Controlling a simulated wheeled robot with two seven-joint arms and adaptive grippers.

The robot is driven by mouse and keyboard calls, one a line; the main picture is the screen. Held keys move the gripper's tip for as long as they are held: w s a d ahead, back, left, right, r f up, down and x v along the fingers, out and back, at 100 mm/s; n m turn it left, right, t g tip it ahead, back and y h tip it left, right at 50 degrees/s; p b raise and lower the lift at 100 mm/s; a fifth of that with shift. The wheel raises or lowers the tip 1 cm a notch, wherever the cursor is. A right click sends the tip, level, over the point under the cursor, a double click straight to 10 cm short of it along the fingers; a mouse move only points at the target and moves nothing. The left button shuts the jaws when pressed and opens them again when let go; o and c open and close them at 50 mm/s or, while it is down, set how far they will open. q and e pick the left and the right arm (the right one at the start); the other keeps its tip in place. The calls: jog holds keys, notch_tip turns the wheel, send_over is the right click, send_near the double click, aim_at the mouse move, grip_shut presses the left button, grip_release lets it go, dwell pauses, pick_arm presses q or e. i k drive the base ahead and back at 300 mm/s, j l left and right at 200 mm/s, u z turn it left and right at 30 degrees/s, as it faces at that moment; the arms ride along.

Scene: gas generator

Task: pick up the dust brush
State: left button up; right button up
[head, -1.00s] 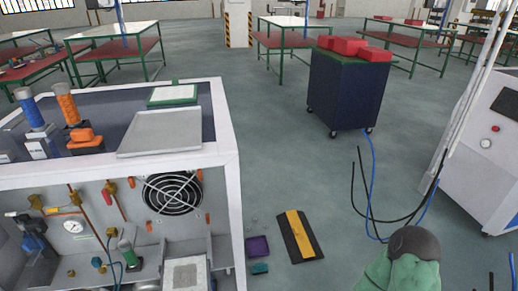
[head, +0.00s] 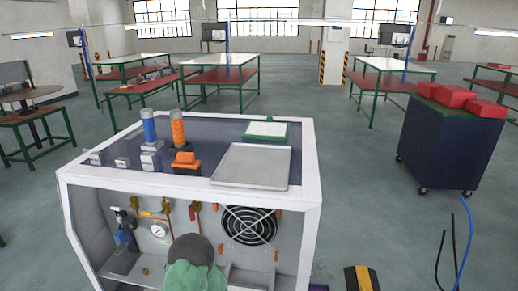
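I cannot make out a dust brush for certain in the head view. The gas generator (head: 308,190) stands in front of me, a white-framed cabinet with a dark top and an open front. Neither of my grippers is in view.
A green shape with a dark grey top (head: 190,250), possibly part of me, hides some of the front. A dark cart (head: 450,148) with red boxes (head: 447,94) stands right, cables beside it. A black-and-yellow board (head: 362,280) lies on the floor. Tables stand behind.

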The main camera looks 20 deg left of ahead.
aim_at(186, 163)
jog(key=u, duration=1.3)
